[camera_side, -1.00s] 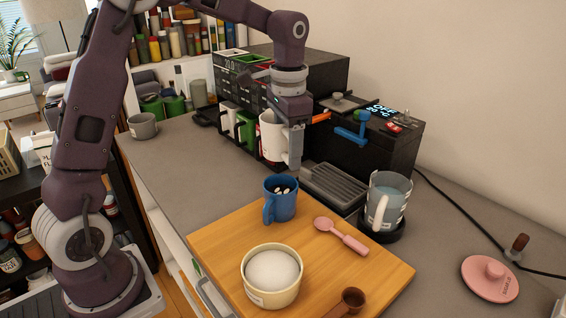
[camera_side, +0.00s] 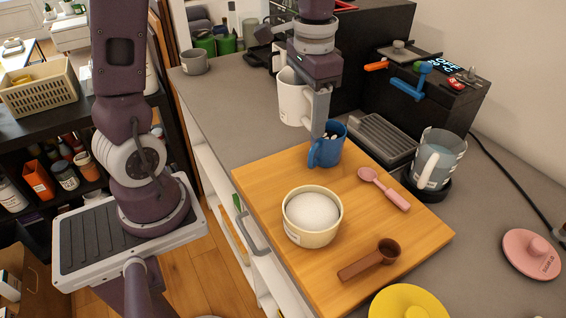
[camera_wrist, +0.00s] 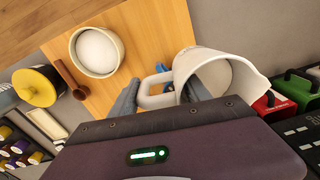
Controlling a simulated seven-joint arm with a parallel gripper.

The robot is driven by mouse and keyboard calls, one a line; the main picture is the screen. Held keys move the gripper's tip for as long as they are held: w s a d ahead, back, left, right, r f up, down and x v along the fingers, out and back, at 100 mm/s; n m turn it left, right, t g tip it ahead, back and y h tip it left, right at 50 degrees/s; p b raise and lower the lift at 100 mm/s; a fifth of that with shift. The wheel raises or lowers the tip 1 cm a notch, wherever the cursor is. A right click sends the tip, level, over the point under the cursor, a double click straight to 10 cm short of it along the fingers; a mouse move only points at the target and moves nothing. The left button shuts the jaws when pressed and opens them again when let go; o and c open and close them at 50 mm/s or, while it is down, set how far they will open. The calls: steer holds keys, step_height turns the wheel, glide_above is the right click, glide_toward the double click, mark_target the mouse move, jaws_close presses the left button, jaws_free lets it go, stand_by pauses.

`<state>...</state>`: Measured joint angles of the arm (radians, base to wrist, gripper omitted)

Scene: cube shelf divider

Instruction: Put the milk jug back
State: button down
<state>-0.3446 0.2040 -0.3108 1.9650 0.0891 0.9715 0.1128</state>
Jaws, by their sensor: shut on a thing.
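The white milk jug (camera_side: 291,98) hangs in my gripper (camera_side: 319,128), off the counter, behind the back left edge of the wooden board. The jug looks upright in the side view. A green jug (camera_wrist: 296,88) and a red one (camera_wrist: 269,103) stand at the right edge of the wrist view, apart from the held jug. In the side view my arm and the held jug hide most of that row.
A blue mug (camera_side: 328,150) stands close to my fingertips on the wooden board (camera_side: 265,180), with a cream bowl (camera_side: 293,231), a pink spoon (camera_side: 384,188) and a brown scoop (camera_side: 371,260). A grey cup (camera_side: 195,62) stands at the back left. Counter left of the jug (camera_side: 225,110) is clear.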

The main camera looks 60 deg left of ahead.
steer(key=s+f+n, duration=0.1)
steer(key=s+f, duration=0.2)
steer(key=s, duration=0.3)
steer(key=f, duration=0.8)
steer(key=shift+d+f, duration=0.25)
steer(key=shift+d, duration=0.15)
steer(key=shift+f, duration=0.1)
steer(key=c, duration=0.8)
jaws_free()
step_height(320, 180, up, 12)
steer(key=s+d+r+t, duration=0.2)
steer(key=s+r+t, duration=0.3)
steer(key=s, duration=0.5)
steer(key=shift+s+r, duration=0.25)
steer(key=shift+r, duration=0.3)
